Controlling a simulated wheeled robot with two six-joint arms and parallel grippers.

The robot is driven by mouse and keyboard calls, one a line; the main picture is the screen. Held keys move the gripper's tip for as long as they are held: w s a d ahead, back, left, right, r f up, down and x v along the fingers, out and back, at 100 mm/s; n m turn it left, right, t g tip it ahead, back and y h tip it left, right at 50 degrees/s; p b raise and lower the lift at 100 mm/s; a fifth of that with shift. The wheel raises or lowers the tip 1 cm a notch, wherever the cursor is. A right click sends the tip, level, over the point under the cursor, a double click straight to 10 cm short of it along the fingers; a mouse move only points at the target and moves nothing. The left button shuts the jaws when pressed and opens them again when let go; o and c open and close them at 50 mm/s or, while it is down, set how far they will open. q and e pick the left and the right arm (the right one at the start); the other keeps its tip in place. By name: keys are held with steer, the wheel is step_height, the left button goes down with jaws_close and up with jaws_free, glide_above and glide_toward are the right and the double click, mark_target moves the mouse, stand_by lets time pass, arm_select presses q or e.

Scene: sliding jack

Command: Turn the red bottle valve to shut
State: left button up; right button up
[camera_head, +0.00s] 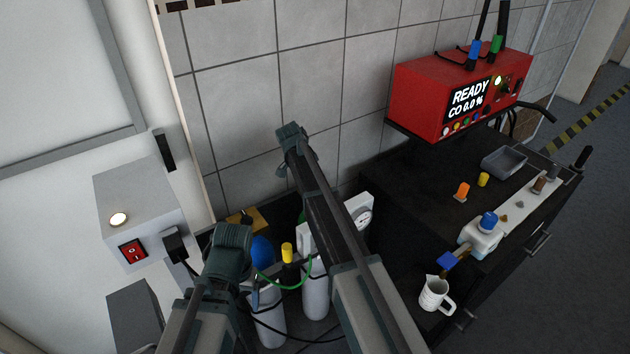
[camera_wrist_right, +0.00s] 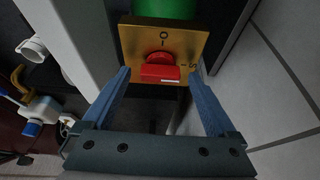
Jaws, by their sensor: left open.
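The red valve (camera_wrist_right: 160,68) shows in the right wrist view, on a brass plate (camera_wrist_right: 190,42) marked "O" above it and "S" at its right. A white strip lies along the lower edge of its handle. A green part is above the plate. My right gripper (camera_wrist_right: 160,78) is open, its fingers on either side of the valve with gaps visible; contact is not seen. In the head view my own arm hides the right gripper and the red valve. My left gripper (camera_head: 254,296) is low near the bottles, empty as far as I can see.
White gas bottles (camera_head: 316,292) stand below my arms, with a blue cap (camera_head: 262,250) and a green hose nearby. A black cabinet (camera_head: 400,215) at right carries a jug (camera_head: 434,294) and a blue-capped container (camera_head: 482,238).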

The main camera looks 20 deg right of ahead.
steer(key=shift+r, duration=0.1)
steer(key=p+v, duration=1.2)
steer(key=v, duration=0.1)
steer(key=shift+a+r+p, duration=0.2)
steer(key=shift+r+p, duration=0.1)
steer(key=shift+p, duration=0.05)
steer(key=shift+s+f, duration=0.1)
steer(key=shift+f, duration=0.05)
steer(key=b+x, duration=1.2)
steer(key=x, duration=0.1)
steer(key=shift+d+f+b, duration=0.15)
steer(key=shift+f+b, duration=0.05)
steer(key=shift+b, duration=0.1)
steer(key=shift+r, duration=0.1)
